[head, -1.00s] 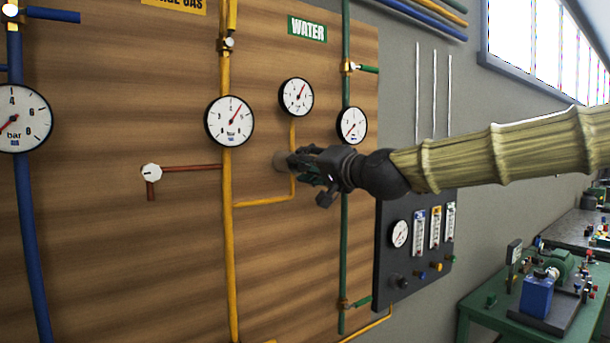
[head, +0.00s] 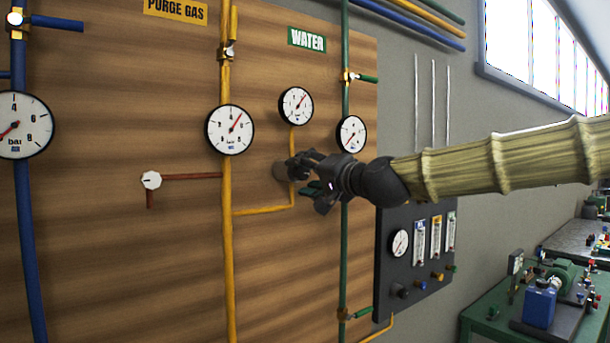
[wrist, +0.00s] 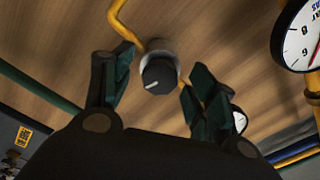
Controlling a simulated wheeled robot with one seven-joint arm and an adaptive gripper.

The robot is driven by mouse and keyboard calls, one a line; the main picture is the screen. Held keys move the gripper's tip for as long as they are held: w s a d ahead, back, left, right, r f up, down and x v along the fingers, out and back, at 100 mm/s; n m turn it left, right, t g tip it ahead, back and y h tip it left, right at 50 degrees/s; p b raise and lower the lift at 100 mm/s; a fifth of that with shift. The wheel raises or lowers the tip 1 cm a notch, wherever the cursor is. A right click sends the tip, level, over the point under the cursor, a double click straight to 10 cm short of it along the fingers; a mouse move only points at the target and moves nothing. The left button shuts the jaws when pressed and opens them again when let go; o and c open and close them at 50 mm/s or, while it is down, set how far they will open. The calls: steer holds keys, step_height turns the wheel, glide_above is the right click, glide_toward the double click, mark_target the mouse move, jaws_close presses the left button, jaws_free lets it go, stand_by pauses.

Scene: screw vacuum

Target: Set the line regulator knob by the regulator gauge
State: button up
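The regulator knob (wrist: 158,76) is a dark round knob with a white pointer line, on a pale round body against the wood panel. In the wrist view its line points to the lower left. My gripper (wrist: 155,75) is open, with one finger on each side of the knob in the picture; I see gaps and no clear contact. In the head view my gripper (head: 305,174) is right at the knob and partly hides it. The small round gauge (head: 296,106) above, on the same yellow branch, appears to be the regulator gauge. Its needle points up and right.
A larger gauge (head: 230,130) sits on the yellow pipe (head: 228,260) to the left. Another gauge (head: 351,134) and a green pipe (head: 344,260) are close behind my gripper. A dark instrument panel (head: 415,255) is below right. The wood below the knob is clear.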

steer(key=v, duration=1.2)
stand_by(0.4)
